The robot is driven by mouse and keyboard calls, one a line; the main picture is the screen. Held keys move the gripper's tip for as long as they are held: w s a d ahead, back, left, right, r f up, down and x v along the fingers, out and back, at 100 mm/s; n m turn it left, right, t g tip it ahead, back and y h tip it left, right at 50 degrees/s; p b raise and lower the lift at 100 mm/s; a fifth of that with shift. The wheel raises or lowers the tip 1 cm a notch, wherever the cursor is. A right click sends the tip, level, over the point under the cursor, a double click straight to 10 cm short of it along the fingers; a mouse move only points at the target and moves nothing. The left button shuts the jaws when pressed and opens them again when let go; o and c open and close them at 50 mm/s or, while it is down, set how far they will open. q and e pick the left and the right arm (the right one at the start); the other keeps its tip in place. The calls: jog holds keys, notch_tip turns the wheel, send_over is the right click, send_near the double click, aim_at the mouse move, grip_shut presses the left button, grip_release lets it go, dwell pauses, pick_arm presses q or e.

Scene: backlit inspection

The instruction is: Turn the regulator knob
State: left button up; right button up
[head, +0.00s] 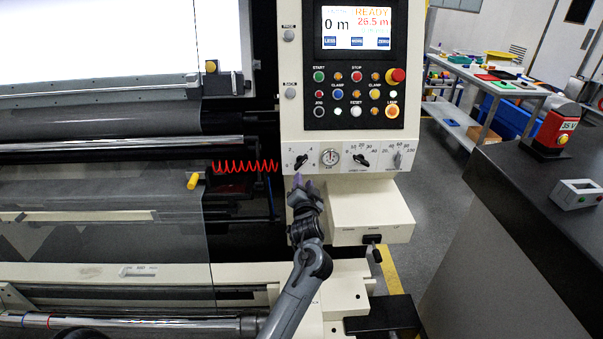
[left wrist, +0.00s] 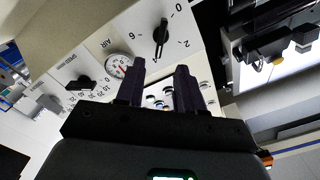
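The regulator knob (head: 301,161) is a black pointer knob on the white lower strip of the machine's control panel, with a numbered dial around it. A round gauge marked AIR (head: 330,157) is beside it. In the left wrist view, which is turned over, the knob (left wrist: 161,38) is beyond the fingertips. My left gripper (head: 298,182) is just below the knob in the head view. Its two dark fingers (left wrist: 160,70) stand apart with nothing between them, and the knob appears clear of them. My right gripper is not in view.
Two more knobs, a black one (head: 361,160) and a grey one (head: 399,159), are to the right on the strip. Buttons and a screen (head: 357,28) are above. A cream box (head: 371,213) juts out below. A coiled red hose (head: 245,167) is at left.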

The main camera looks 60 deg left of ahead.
aim_at(302, 164)
pick_arm(q)
jog(key=b+x, duration=0.2)
jog(key=x, duration=0.8)
jog(key=shift+a, duration=0.1)
jog(key=shift+c, duration=0.4)
grip_shut()
